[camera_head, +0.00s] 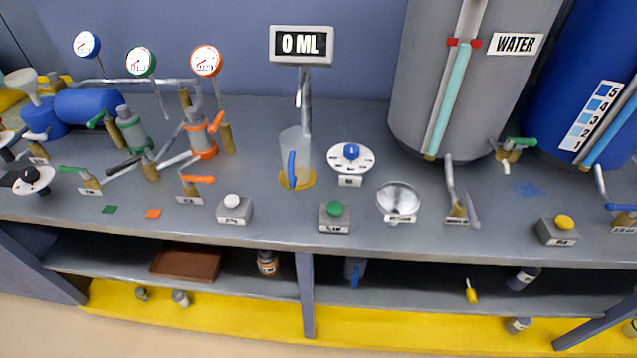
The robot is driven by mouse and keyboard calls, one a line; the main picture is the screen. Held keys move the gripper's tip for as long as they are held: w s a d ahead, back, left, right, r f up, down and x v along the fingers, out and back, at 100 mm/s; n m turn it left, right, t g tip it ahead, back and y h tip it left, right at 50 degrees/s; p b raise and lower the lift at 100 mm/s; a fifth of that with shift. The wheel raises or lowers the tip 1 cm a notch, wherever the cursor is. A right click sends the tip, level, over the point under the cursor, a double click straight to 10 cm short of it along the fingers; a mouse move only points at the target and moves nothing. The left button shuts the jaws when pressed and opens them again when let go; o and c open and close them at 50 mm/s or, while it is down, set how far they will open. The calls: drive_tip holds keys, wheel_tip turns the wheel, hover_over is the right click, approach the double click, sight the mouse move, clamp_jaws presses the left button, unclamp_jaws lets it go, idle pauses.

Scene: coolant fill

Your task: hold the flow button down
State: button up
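Small grey boxes with round buttons stand along the front of the bench. A box with a green button (335,209) is at the middle, in front of the dial. A box with a white button (232,201) is left of it, and one with a yellow button (564,222) is far right. Their labels are too small to read surely, so I cannot tell which is the flow button. A clear jug (295,150) with a blue handle stands on a yellow disc under the spout (304,90). The display (301,45) reads 0 ML. My gripper is not in view.
A grey WATER tank (415,80) and a blue tank (560,60) stand behind. Valves and gauges crowd the left. The bench edge and lower shelf are in front.

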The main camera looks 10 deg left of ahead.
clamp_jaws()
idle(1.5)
